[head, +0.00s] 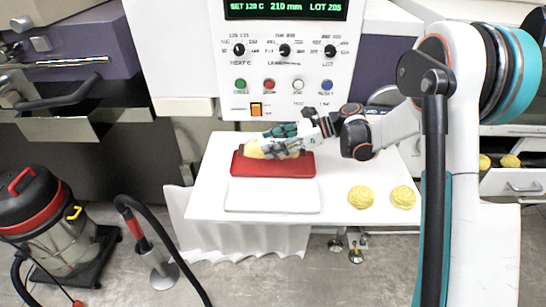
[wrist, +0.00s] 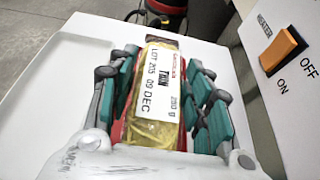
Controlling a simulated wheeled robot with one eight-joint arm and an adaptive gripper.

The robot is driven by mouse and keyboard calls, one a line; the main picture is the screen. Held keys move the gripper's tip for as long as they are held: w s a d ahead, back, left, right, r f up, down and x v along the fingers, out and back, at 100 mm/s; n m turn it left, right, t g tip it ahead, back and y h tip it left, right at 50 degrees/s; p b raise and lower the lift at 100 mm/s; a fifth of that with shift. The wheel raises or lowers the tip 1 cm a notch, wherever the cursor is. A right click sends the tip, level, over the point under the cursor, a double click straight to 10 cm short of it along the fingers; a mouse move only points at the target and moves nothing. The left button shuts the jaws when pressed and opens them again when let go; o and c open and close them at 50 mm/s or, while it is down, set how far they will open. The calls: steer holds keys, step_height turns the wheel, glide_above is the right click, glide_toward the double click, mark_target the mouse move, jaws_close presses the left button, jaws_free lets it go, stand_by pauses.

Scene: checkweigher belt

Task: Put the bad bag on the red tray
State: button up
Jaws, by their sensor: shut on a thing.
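The bag (head: 256,150) is yellow with a white label, which in the wrist view (wrist: 155,120) reads THIN, 210 g, LOT 205, 09 DEC. My gripper (head: 282,141) is shut on the bag, with its teal fingers along both long sides in the wrist view (wrist: 160,85). The red tray (head: 272,168) lies on the white table directly below the bag and gripper; a little of its red shows beside the bag in the wrist view. I cannot tell whether the bag touches the tray.
A white tray (head: 272,197) lies in front of the red one. Two yellow nests (head: 361,197) sit at the table's right. A control panel (head: 285,70) with knobs, buttons and an orange heater switch (wrist: 284,48) stands behind the table (head: 335,178). A vacuum cleaner (head: 45,225) stands at left.

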step_height(320, 180, down, 4)
steer(key=shift+f+b, duration=0.2)
steer(key=shift+b, duration=0.45)
steer(key=shift+r, duration=0.1)
steer(key=o, duration=1.2)
steer(key=shift+o, duration=0.2)
steer(key=shift+d, duration=0.1)
steer(key=p+v, duration=0.3)
steer(key=v, duration=0.9)
steer(key=shift+s, duration=0.1)
